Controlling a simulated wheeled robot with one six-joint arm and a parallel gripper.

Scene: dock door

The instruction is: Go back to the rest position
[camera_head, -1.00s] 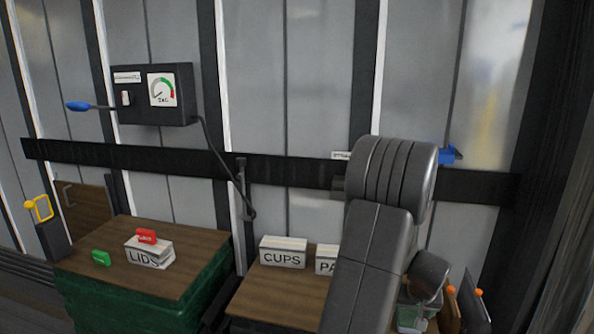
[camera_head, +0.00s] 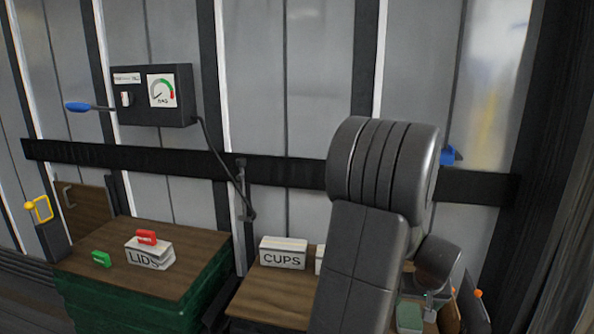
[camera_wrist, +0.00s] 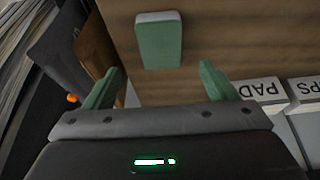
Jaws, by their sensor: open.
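My gripper (camera_wrist: 161,84) shows in the wrist view with its two green fingers spread wide and nothing between them. A pale green block (camera_wrist: 159,42) lies on the brown wooden top (camera_wrist: 210,40) beyond the fingertips, apart from them. In the head view the same green block (camera_head: 409,317) shows low at the right, beside my arm. My arm stands raised in front of the right-hand bench there and hides part of it. My gripper's fingers cannot be made out in the head view.
Boxes marked CUPS (camera_head: 283,253) and PAD (camera_wrist: 258,90) stand on the right bench. A LIDS box (camera_head: 150,254) with a red piece (camera_head: 147,237) on it and a green piece (camera_head: 101,259) sit on the left crate top. A gauge box (camera_head: 153,95) with a blue-tipped lever hangs on the wall.

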